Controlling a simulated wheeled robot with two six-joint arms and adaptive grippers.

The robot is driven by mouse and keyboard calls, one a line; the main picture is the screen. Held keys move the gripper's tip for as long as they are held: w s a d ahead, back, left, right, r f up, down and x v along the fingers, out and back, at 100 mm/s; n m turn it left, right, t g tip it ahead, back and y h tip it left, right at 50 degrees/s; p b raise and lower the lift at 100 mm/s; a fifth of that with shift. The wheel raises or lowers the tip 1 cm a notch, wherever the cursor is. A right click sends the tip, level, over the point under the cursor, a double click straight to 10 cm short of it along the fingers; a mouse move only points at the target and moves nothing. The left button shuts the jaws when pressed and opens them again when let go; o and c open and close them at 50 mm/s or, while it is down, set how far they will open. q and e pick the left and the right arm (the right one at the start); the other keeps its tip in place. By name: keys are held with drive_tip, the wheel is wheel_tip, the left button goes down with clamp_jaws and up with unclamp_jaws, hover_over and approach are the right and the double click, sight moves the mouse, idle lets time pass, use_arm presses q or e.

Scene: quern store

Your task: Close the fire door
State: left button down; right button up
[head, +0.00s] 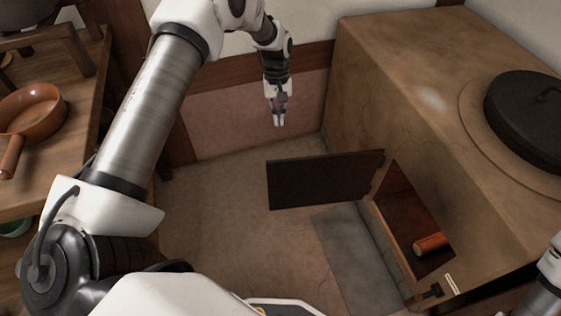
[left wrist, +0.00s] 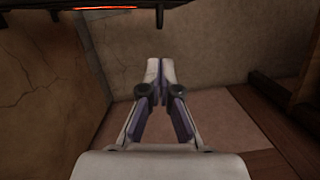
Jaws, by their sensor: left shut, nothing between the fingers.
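The fire door (head: 325,180) is a dark flat panel. It stands wide open, swung out to the left from the far side of the firebox opening (head: 410,225) in the clay stove (head: 385,110). My left gripper (head: 279,122) points down above and beyond the door in the picture, apart from it, near the back wall. It is shut and empty; its fingertips also show together in the left wrist view (left wrist: 160,64). A dark bar with a red glow, perhaps the door's edge, crosses the top of that view. My right gripper is out of view.
A reddish-brown log (head: 431,243) lies in the opening. A dark latch piece (head: 425,295) sits at its near side. A grey slab (head: 355,258) lies on the floor before it. A black lid (head: 530,118) is on the stove top. A wooden shelf with a brown pan (head: 32,108) stands left.

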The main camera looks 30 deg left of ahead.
use_arm(q)
drive_tip(key=s+d+f+b, duration=0.3)
drive_tip(key=s+f, duration=0.1)
drive_tip(key=f, duration=0.4)
drive_tip(key=shift+s+d+f, duration=0.2)
drive_tip(key=shift+s+f, duration=0.05)
drive_tip(key=shift+f, duration=0.1)
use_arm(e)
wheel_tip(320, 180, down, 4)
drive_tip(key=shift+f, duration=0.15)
